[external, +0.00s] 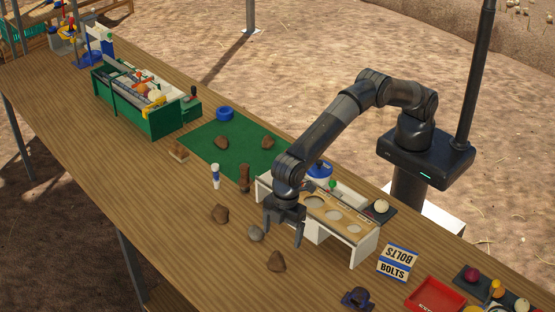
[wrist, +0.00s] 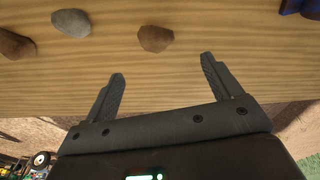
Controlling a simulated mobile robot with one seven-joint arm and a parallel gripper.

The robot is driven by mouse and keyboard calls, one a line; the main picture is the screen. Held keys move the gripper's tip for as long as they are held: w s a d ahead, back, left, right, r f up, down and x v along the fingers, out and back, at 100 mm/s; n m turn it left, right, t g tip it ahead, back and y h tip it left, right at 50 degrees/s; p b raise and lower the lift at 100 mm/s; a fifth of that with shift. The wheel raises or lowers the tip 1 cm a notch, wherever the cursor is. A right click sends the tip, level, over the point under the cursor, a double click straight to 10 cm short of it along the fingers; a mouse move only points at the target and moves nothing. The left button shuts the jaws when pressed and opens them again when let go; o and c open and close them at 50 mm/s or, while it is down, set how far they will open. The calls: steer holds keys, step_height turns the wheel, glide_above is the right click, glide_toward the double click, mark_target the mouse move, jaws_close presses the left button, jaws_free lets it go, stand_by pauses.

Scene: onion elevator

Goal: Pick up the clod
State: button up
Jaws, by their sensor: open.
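A brown clod (external: 276,261) lies on the wooden table near its front edge. In the wrist view this clod (wrist: 155,39) lies ahead of the gap between my fingertips, apart from them. My gripper (external: 283,230) is open and empty, pointing down over the table beside the white sorting box; both fingers of the gripper (wrist: 162,68) show in the wrist view. A second brown clod (external: 220,213) lies farther left, and also shows at the left of the wrist view (wrist: 15,44). Two more brown lumps (external: 221,142) lie on the green mat.
A grey stone (external: 256,233) lies between the two nearer clods. The white box with round holes (external: 362,251) stands right of my gripper. A BOLTS sign (external: 396,263), a red tray (external: 435,296) and a dark blue object (external: 357,298) are at the right. A small bottle (external: 215,176) stands left.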

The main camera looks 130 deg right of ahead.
glide_above(277, 259)
steer(key=f, duration=0.6)
steer(key=shift+s+a, duration=0.3)
steer(key=shift+a, duration=0.05)
steer(key=f, duration=0.5)
steer(key=shift+w+d+f, duration=0.1)
steer(key=shift+w+d, duration=0.2)
steer(key=c, duration=1.2)
steer(key=shift+o, duration=0.2)
